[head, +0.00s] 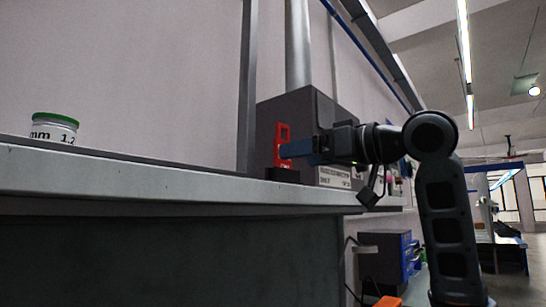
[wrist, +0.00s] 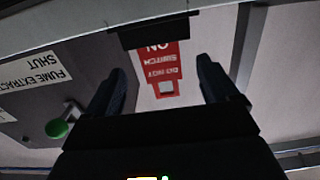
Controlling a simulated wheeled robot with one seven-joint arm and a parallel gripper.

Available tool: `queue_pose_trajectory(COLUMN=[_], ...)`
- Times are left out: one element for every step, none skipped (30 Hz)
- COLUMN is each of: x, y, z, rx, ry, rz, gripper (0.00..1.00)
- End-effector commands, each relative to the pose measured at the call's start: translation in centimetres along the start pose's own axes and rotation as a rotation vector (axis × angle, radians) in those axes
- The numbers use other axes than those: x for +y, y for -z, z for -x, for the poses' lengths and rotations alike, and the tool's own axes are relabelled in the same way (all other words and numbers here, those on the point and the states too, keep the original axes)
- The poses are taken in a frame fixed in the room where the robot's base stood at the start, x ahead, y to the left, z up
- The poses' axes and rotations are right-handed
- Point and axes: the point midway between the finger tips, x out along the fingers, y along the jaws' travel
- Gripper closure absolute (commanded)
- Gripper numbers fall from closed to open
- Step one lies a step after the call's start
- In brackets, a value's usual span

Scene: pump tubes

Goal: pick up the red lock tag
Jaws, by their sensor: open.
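The red lock tag (head: 282,136) stands upright on a dark block (head: 283,175) on the grey ledge. In the wrist view the tag (wrist: 158,72) appears upside down, with white lettering reading "DO NOT SWITCH ON" and a square hole. Its far end meets the dark block (wrist: 153,34). My gripper (head: 288,150) is level with the tag, its blue fingers reaching it from the right in the head view. In the wrist view my gripper (wrist: 161,68) is open, one finger on each side of the tag, with gaps visible on both sides.
A dark grey box (head: 308,112) with a pipe above stands close behind the tag. The wrist view shows its "FUME EXTRACTION SHUT" label (wrist: 35,72) and a green button (wrist: 57,128). A green-lidded white tin (head: 54,129) stands far left. The ledge (head: 150,176) between is clear.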

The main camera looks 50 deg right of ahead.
Motion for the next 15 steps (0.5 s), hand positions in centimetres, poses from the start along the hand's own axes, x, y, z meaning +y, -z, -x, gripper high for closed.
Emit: queue_pose_trajectory(x=[0.0, 0.0, 0.0, 0.0, 0.0, 0.0, 0.0, 0.0, 0.1, 0.1, 0.0, 0.0, 0.0, 0.0, 0.0], y=[0.2, 0.3, 0.4, 0.4, 0.3, 0.3, 0.3, 0.4, 0.4, 0.5, 0.5, 0.7, 0.8, 0.9, 1.0], z=[-0.1, -0.3, -0.6, -1.0, -1.3, -1.8, -2.0, -2.3, -2.7, -3.0, -3.3, -3.8, -4.3, -4.8, -5.4], rx=[-0.004, -0.005, -0.006, -0.007, -0.007, -0.007, -0.006, -0.006, -0.006, -0.007, -0.007, -0.006, -0.006, -0.007, -0.007], ry=[-0.002, -0.003, -0.003, -0.002, -0.002, -0.001, -0.002, -0.003, -0.003, -0.003, -0.002, -0.002, -0.003, -0.002, -0.002], rz=[0.005, 0.005, 0.005, 0.005, 0.004, 0.005, 0.005, 0.005, 0.005, 0.005, 0.005, 0.005, 0.005, 0.005, 0.005], gripper=[0.13, 0.13, 0.13, 0.13, 0.13, 0.13, 0.13, 0.13, 0.13, 0.13, 0.13, 0.13, 0.13, 0.13, 0.13])
